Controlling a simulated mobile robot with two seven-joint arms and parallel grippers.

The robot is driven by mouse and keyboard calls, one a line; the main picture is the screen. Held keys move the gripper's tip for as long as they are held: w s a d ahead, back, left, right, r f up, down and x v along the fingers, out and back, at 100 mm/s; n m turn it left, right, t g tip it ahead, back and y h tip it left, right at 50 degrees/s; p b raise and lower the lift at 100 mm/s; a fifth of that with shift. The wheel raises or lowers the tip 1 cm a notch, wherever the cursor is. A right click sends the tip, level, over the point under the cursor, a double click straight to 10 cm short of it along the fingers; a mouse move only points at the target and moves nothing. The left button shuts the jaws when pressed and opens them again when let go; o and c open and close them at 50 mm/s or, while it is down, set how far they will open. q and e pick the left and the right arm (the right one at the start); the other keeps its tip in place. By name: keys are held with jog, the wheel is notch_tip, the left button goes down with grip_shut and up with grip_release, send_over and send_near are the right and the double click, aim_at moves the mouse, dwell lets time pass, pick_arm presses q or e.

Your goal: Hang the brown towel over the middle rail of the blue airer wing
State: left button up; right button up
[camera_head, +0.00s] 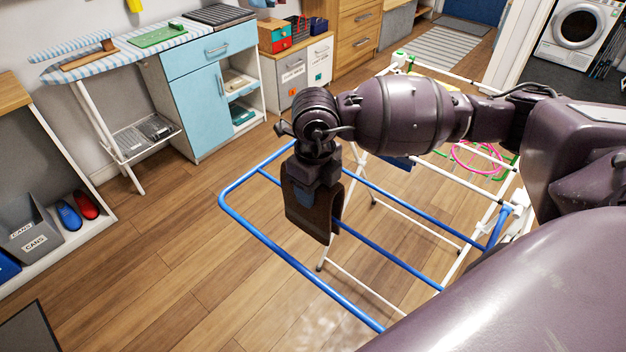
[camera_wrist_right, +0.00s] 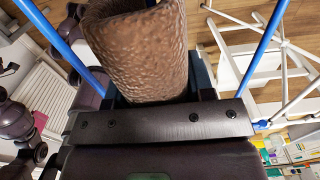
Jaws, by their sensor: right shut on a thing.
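The brown towel (camera_head: 316,213) hangs from my right gripper (camera_head: 314,187) above the blue airer wing (camera_head: 284,275). The gripper points down and is shut on the towel's upper part. The middle rail (camera_head: 385,253) meets the towel at its right edge; part of the rail is hidden behind the towel and gripper. I cannot tell whether the towel touches the rail or straddles it. In the right wrist view the towel (camera_wrist_right: 140,50) is a curved brown fold between the jaws, with blue bars on both sides. My left gripper does not show.
The airer's white frame (camera_head: 365,287) stands to the right, with a pink hoop (camera_head: 478,158) farther back. An ironing board (camera_head: 125,50) and blue cabinet (camera_head: 198,108) stand at the back left. A shoe shelf (camera_head: 85,232) is at the left.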

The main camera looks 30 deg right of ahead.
jog(key=shift+f+b, duration=0.6)
jog(key=shift+f, duration=1)
jog(key=shift+f+b, duration=0.5)
jog(key=shift+f, duration=0.8)
jog(key=shift+f+b, duration=0.35)
jog(key=shift+f, duration=0.45)
jog(key=o, duration=1)
notch_tip(320, 180, up, 9)
jog(key=shift+r+p, duration=0.2)
jog(key=shift+p, duration=0.6)
jog(key=shift+r, duration=0.7)
